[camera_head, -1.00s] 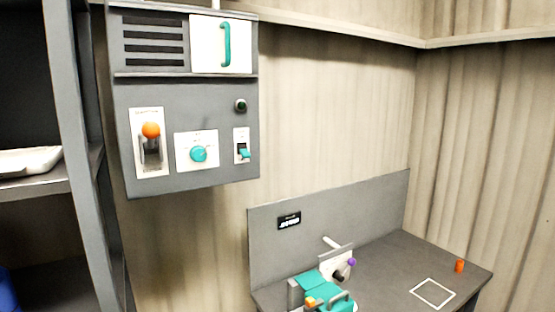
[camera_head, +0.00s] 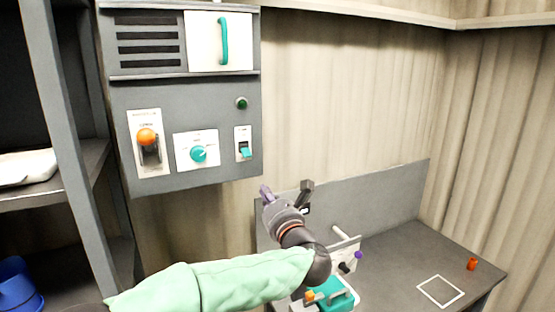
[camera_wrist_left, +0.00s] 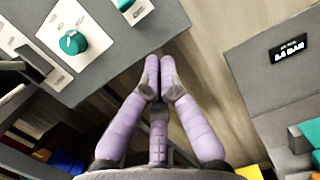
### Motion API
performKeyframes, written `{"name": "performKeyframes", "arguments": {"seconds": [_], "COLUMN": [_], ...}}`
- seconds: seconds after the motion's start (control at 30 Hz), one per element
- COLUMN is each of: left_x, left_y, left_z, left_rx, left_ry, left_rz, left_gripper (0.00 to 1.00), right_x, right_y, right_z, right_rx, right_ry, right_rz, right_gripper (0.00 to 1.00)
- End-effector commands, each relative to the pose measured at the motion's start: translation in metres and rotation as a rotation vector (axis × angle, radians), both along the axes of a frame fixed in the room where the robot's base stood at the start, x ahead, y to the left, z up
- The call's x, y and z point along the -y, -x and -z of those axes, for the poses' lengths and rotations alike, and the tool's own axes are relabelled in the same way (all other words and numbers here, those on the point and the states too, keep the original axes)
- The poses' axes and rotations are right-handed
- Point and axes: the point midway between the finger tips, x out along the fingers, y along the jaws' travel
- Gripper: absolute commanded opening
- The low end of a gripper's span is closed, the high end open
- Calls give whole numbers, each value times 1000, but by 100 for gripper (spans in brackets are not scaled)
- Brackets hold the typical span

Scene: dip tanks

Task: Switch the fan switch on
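A small teal switch (camera_head: 245,152) sits on a white plate at the right of the grey wall panel (camera_head: 215,112). Its label is too small to read; its teal part slopes out at the lower end. A dark green lamp (camera_head: 242,103) is above it. In the left wrist view the teal switch (camera_wrist_left: 122,4) is cut by the top edge. My left gripper (camera_head: 266,192) is below and right of the panel, apart from it. In the left wrist view its purple fingers (camera_wrist_left: 158,64) are brought together with nothing between them. My right gripper is not in view.
The panel also carries a teal dial (camera_head: 198,154), an orange-knobbed lever (camera_head: 147,138) and a teal-handled door (camera_head: 222,42). A grey shelf (camera_head: 70,180) stands left. A bench (camera_head: 395,265) with a teal device (camera_head: 333,296) and an orange piece (camera_head: 472,264) is lower right.

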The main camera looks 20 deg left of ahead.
Motion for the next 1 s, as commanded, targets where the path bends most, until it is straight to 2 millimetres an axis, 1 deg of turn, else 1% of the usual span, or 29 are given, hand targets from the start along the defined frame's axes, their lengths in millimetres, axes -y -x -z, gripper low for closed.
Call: {"name": "performKeyframes", "arguments": {"seconds": [0.03,0.17,0.57,0.73,1.0], "left_x": [-4,-9,-11,-23,-57], "left_y": [7,16,16,6,-23], "left_z": [-12,-24,-25,-28,-36], "left_rx": [41,99,106,106,105], "left_ry": [35,87,94,94,94], "left_rz": [-14,-32,-36,-37,-38], "left_gripper": [0,0,0,0,0], "right_x": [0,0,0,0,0], "right_y": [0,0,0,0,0], "right_z": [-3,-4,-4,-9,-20], "right_rx": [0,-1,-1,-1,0], "right_ry": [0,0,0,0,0], "right_rz": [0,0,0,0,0], "right_gripper": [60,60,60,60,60]}}
